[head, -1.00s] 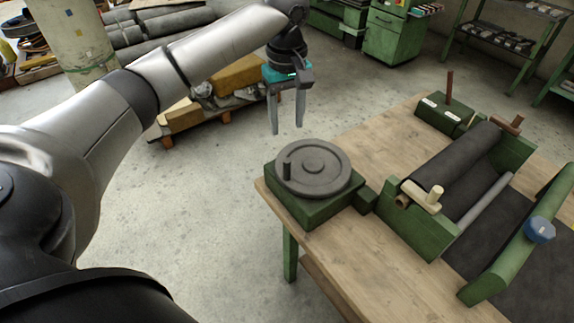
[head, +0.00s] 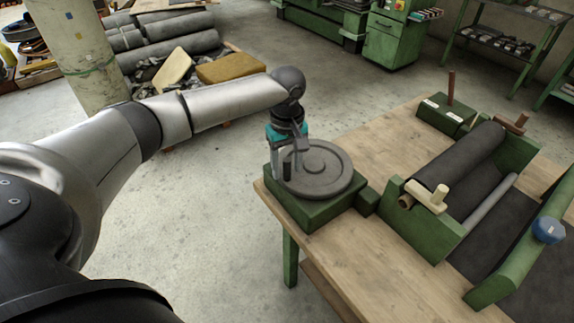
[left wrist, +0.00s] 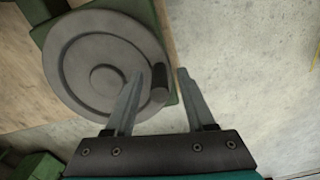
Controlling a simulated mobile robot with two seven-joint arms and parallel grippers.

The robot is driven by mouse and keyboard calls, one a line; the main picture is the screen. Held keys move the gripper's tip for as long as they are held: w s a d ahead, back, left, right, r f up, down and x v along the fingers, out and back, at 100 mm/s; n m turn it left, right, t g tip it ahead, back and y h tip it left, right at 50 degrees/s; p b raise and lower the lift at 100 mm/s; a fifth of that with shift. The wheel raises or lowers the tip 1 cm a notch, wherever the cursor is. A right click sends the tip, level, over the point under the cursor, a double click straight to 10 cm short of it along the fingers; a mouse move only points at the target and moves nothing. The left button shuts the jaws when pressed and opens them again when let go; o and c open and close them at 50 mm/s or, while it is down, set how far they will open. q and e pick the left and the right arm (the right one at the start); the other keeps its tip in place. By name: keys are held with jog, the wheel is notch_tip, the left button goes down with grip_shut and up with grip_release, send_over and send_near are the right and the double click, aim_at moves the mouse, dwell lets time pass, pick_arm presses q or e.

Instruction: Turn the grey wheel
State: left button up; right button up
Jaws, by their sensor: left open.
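The grey wheel (head: 322,172) lies flat on a green block (head: 309,208) at the near left corner of the wooden table. A short dark handle (head: 287,163) stands up on the wheel's left side. My left gripper (head: 287,172) is at that handle, with its fingers pointing down. In the left wrist view the gripper (left wrist: 155,75) is open, and the handle (left wrist: 158,90) shows between its two fingers near one of them. Whether a finger touches the handle I cannot tell. The wheel's rim (left wrist: 62,70) shows on the left there. My right gripper is not in view.
On the table (head: 380,147), a green frame holds a dark roll (head: 462,157) to the right of the wheel. A green box with a brown lever (head: 451,85) stands behind. A blue knob (head: 548,230) is at the right. Open floor lies left of the table.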

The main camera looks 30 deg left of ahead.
pick_arm(q)
grip_shut()
dwell(0.3)
dwell(1.1)
